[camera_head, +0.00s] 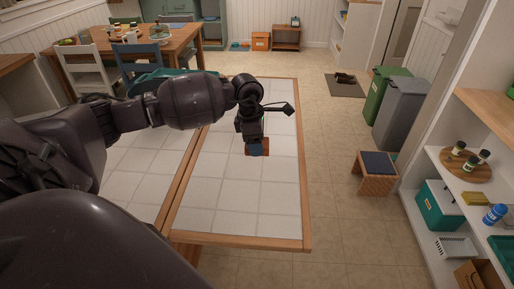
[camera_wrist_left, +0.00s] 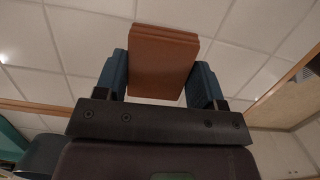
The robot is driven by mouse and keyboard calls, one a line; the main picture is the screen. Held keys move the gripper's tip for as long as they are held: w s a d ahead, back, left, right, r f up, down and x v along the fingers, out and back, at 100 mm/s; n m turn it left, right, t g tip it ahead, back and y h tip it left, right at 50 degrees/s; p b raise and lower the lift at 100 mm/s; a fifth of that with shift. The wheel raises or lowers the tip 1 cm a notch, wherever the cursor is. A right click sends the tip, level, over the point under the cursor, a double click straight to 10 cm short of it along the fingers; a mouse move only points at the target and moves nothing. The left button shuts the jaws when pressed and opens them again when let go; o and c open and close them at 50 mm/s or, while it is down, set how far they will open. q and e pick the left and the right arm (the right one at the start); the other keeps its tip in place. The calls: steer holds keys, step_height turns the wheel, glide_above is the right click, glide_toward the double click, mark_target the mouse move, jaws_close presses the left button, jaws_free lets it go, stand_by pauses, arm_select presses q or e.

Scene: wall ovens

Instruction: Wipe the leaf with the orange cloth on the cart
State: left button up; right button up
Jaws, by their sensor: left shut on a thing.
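The leaf (camera_head: 240,205) is a white-tiled panel with a wooden rim. It lies flat beside the other tiled part of the tabletop (camera_head: 130,185), with a wooden strip between them. The orange-brown folded cloth (camera_head: 265,148) is at the leaf's middle. My left gripper (camera_head: 255,149) points down and is shut on the cloth. In the left wrist view the cloth (camera_wrist_left: 163,62) sits between the two blue fingers, with tiles behind it. I cannot tell whether the cloth touches the tiles. My right gripper is not in view, and I cannot make out a cart.
A woven stool (camera_head: 375,174) with a dark top stands right of the leaf, beyond open floor. Green (camera_head: 385,92) and grey bins (camera_head: 402,112) are behind it. Shelves (camera_head: 455,205) line the right side. A dining table (camera_head: 170,48) with chairs is at the back left.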

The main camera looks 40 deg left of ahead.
arm_select(q)
steer(key=shift+r+p, duration=0.4)
steer(key=shift+r, duration=1)
